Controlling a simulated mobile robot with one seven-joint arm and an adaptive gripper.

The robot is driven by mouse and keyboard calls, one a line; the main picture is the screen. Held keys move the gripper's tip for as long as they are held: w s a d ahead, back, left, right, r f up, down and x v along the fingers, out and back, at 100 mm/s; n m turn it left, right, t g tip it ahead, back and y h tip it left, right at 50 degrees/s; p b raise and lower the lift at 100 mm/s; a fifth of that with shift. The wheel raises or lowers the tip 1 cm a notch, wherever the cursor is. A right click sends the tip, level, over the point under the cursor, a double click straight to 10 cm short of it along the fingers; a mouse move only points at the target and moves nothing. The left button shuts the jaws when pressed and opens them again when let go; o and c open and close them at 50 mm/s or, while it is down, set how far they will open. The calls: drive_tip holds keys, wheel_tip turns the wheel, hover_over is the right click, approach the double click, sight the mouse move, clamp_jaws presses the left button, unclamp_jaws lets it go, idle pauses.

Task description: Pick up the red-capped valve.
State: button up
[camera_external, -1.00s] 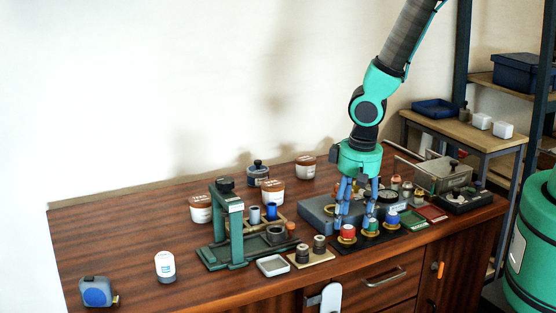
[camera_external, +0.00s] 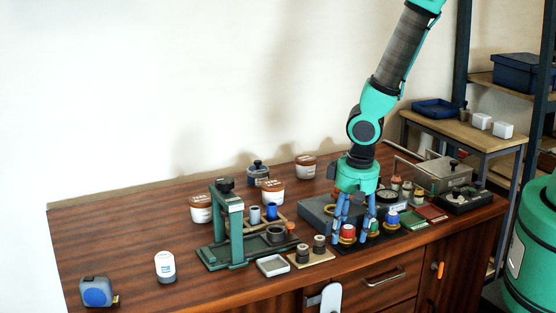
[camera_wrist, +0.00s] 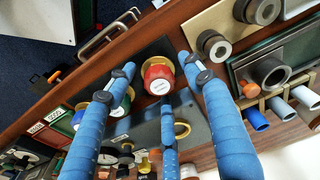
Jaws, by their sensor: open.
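The red-capped valve (camera_external: 347,232) stands upright at the left end of a row of three capped valves on a dark plate near the bench's front edge. In the wrist view its red cap and brass rim (camera_wrist: 157,77) show between my spread blue fingers. My gripper (camera_external: 353,226) is open above and around the valve, pointing down, with nothing held. I cannot tell whether a finger touches it. The green-capped valve (camera_external: 373,228) stands just to its right, partly behind a finger. The blue-capped valve (camera_external: 392,217) is further right.
A grey block (camera_external: 316,212) lies behind the row. A tan board with two dark knobs (camera_external: 311,255) and a shallow tray (camera_external: 272,265) are to the left, near a green press stand (camera_external: 236,235). Green (camera_external: 412,220) and red (camera_external: 432,213) plates lie right. The bench's left part is mostly clear.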

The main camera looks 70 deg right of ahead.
sight(348, 226)
drive_tip(key=c, duration=1.2)
drive_tip(key=shift+c, duration=0.2)
drive_tip(key=shift+r+p, duration=0.35)
drive_tip(key=shift+r, duration=0.55)
wheel_tip(348, 226, up, 2)
drive_tip(key=shift+s+r+p, duration=0.1)
drive_tip(key=shift+p, duration=0.25)
drive_tip(key=s+a+r+p, duration=0.1)
drive_tip(key=s+a, duration=0.1)
drive_tip(key=s, duration=1.3)
drive_tip(key=shift+s, duration=0.3)
drive_tip(key=shift+a, duration=0.1)
